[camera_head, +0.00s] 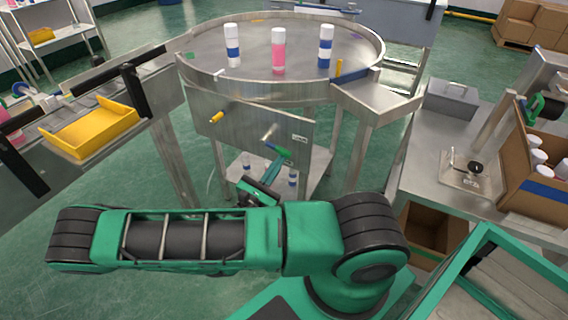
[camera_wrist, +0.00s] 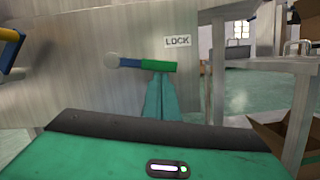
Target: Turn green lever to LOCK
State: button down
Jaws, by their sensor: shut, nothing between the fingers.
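The green lever (camera_head: 283,153) sticks out from the metal panel under the round table. In the wrist view the lever (camera_wrist: 159,66) lies nearly level, with a blue section and a grey round end at its left. The white LOCK label (camera_wrist: 178,42) is on the panel just above and right of the green part; it also shows in the head view (camera_head: 299,138). My gripper (camera_wrist: 162,76) is shut and empty, its fingertips directly below the green part in the picture. I cannot tell whether they touch it. In the head view my gripper (camera_head: 277,158) is at the lever's lower side.
A yellow-handled lever (camera_head: 216,118) is on the same panel to the left. Several cans stand on the round table (camera_head: 190,58). A yellow tray (camera_head: 92,132) is on the left bench. A cardboard box (camera_head: 515,195) of cans stands at right. Table legs stand right of the panel.

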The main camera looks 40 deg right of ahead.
jog(key=shift+s+d+r, duration=0.1)
jog(key=shift+s+r, duration=0.1)
jog(key=shift+r, duration=0.45)
jog(key=shift+d+r, duration=0.1)
jog(key=shift+s, duration=0.1)
jog(key=s+a+f, duration=0.3)
jog(key=a+f, duration=0.3)
jog(key=a, duration=0.3)
jog(key=shift+s+f, duration=0.35)
dwell(0.8)
